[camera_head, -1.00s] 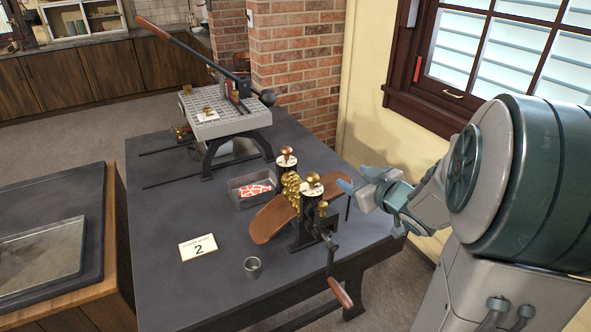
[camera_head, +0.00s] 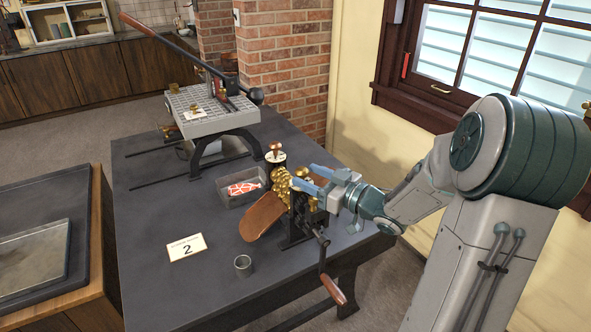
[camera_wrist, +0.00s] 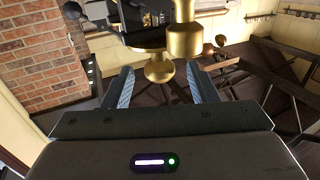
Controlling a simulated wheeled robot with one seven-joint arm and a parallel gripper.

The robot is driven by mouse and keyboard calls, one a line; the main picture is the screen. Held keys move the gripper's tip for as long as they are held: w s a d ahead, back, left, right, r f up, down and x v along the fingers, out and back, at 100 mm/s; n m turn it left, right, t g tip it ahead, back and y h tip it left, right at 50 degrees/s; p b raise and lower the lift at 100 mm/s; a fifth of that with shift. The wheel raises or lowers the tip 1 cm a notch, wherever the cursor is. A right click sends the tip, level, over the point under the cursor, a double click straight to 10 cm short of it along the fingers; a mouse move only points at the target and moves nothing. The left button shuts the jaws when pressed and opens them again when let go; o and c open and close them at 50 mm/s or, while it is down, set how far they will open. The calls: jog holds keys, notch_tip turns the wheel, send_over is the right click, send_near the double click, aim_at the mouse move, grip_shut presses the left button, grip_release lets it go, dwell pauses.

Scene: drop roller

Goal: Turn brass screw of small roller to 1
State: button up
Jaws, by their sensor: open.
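The drop roller stands mid-table with brass rollers (camera_head: 280,187) and a wooden chute (camera_head: 262,218). Its far brass screw (camera_head: 275,148) stands upright over a pale dial and is clear of my gripper. My gripper (camera_head: 303,175) is open at the near post, its two blue fingers pointing left across the post's top. I cannot tell whether the fingers touch brass, nor read the dial.
The crank handle (camera_head: 333,289) hangs at the roller's front. A grey tray (camera_head: 226,200) with red-and-white pieces sits behind the chute. A lever press (camera_head: 213,122) stands at the back.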

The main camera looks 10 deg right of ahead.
aim_at(296, 171)
jog(key=x, duration=0.4)
jog(key=shift+w+a, duration=0.25)
jog(key=shift+w, duration=0.1)
jog(key=c, duration=1)
jog(key=shift+o, duration=0.2)
jog(key=shift+f, duration=0.1)
